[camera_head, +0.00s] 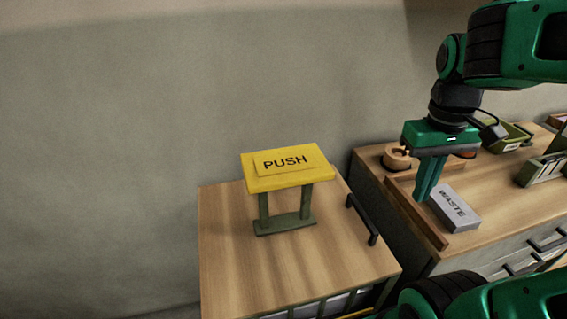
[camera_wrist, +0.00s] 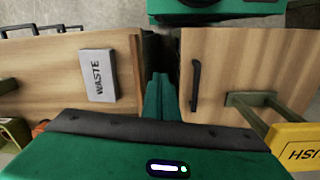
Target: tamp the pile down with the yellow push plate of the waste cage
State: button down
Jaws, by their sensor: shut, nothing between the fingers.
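The yellow push plate (camera_head: 318,172), marked PUSH, stands level on two green posts above the wooden top of the waste cage (camera_head: 235,265). In the wrist view its corner shows at the lower right (camera_wrist: 290,140). My gripper (camera_head: 421,198) is shut and empty, pointing down. In the wrist view the closed fingers (camera_wrist: 157,85) show over the gap between the counter and the cage top. The pile inside the cage is hidden by the wooden top.
A dark handle (camera_head: 362,220) stands on the cage top, right of the plate. The counter (camera_head: 500,240) at right carries a grey WASTE block (camera_head: 453,207), a round wooden bowl (camera_head: 397,157) and a green bin (camera_head: 512,137). The space above the cage's left side is clear.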

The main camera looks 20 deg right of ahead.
aim_at(282, 162)
jog(key=w+a+r+n, duration=0.3)
jog(key=a+n, duration=0.1)
jog(key=a, duration=0.2)
jog(key=w+a+r+n, duration=0.4)
jog(key=a, duration=0.2)
jog(key=w+a+r+n, duration=0.3)
jog(key=w+a+n, duration=0.1)
jog(key=a+n, duration=0.1)
jog(key=shift+w+a+r+h, duration=0.1)
jog(key=shift+w+a+h, duration=0.1)
jog(key=shift+a, duration=0.25)
jog(key=shift+w+a+r+h, duration=0.1)
jog(key=shift+a+h, duration=0.1)
jog(key=shift+a, duration=0.2)
jog(key=a+r+n, duration=0.2)
jog(key=a+n, duration=0.2)
jog(key=a, duration=0.4)
jog(key=shift+a+r+n, duration=0.25)
jog(key=shift+r+n, duration=0.05)
jog(key=shift+r, duration=0.1)
jog(key=shift+f, duration=0.1)
jog(key=shift+s+d+f, duration=0.1)
jog(key=shift+d+f, duration=0.1)
jog(key=shift+f, duration=1.5)
jog(key=shift+d+f, duration=0.2)
jog(key=shift+f, duration=1.65)
